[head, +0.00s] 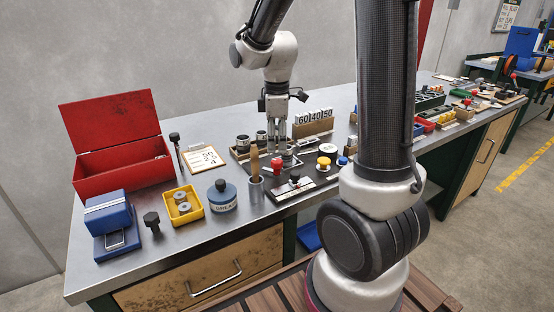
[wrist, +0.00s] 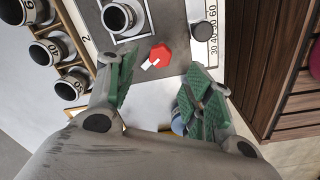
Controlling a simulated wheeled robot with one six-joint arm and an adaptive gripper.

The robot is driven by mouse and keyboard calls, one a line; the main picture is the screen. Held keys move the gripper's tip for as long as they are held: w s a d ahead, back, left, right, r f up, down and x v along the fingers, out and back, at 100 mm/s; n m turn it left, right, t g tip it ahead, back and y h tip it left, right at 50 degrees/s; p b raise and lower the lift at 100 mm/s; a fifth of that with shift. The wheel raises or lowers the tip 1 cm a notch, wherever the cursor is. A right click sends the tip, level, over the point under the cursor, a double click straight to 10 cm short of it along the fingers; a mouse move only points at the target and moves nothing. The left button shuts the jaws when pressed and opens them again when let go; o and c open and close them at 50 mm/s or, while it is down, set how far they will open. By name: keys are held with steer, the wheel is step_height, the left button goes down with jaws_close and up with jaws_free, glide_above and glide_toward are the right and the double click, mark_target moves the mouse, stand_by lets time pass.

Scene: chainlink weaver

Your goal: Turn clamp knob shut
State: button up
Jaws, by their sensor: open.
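A red knob (wrist: 156,57) with a white pointer bar sits on a dark panel (wrist: 165,15) in the wrist view. It also shows in the head view (head: 277,163), near a black knob (head: 294,176) on the same panel. I cannot tell for sure which one is the clamp knob. My gripper (wrist: 158,78) is open and empty, its green-padded fingers on either side of the red knob's line, with the knob just beyond the tips. In the head view my gripper (head: 277,148) points down over the panel; contact is not visible.
A metal cylinder (wrist: 120,18) stands in a white square beside the red knob. A rack of weights (wrist: 45,52) lies left. A brush in a cup (head: 256,186), a grease jar (head: 222,196) and a yellow bin (head: 183,212) stand nearby. A number block (head: 313,117) stands behind.

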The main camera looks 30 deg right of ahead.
mark_target(277, 160)
step_height(277, 160, down, 7)
steer(key=shift+d+r, duration=0.1)
stand_by(0.3)
steer(key=shift+w, duration=0.1)
steer(key=c, duration=1)
